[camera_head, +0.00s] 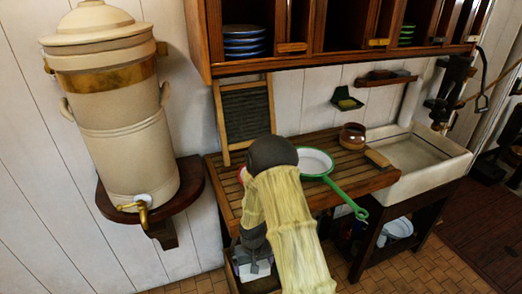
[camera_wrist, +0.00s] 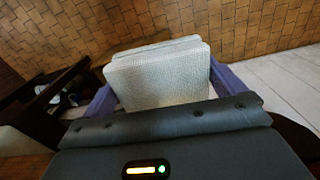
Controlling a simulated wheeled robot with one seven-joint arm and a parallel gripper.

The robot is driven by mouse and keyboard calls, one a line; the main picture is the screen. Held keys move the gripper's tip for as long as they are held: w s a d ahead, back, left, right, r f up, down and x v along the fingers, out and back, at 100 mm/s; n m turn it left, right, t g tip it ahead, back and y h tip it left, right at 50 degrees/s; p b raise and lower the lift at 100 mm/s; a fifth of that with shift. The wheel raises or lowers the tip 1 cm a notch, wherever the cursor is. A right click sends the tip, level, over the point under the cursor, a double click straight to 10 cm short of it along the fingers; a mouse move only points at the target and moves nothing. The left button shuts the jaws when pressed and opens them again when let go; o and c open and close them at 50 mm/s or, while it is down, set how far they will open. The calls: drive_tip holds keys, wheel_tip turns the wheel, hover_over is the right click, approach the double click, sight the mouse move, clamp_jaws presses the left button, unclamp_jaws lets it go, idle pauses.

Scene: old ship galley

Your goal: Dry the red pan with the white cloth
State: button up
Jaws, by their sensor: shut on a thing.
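The white cloth (camera_wrist: 158,82) is a folded, pale textured pad in the wrist view. My gripper (camera_wrist: 160,74) is shut on it, with a purple finger at each side. In the head view my arm hides most of the gripper, which hangs low in front of the slatted counter. A red and white edge (camera_head: 241,175) shows at the left of my arm on the counter. It may be the red pan, mostly hidden behind the arm. A white pan with a green rim and handle (camera_head: 318,162) lies on the counter, its handle pointing to the front right.
The slatted wooden counter (camera_head: 345,190) adjoins a white sink (camera_head: 420,155). A brown pot (camera_head: 352,136) stands near the sink. A washboard (camera_head: 246,113) leans on the wall. A large crock (camera_head: 112,110) stands on a left shelf. Cupboards (camera_head: 290,62) hang above.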

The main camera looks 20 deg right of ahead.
wheel_tip(320, 180, up, 6)
drive_tip(key=p, duration=0.5)
drive_tip(key=shift+r, duration=0.25)
drive_tip(key=shift+a+f, duration=0.1)
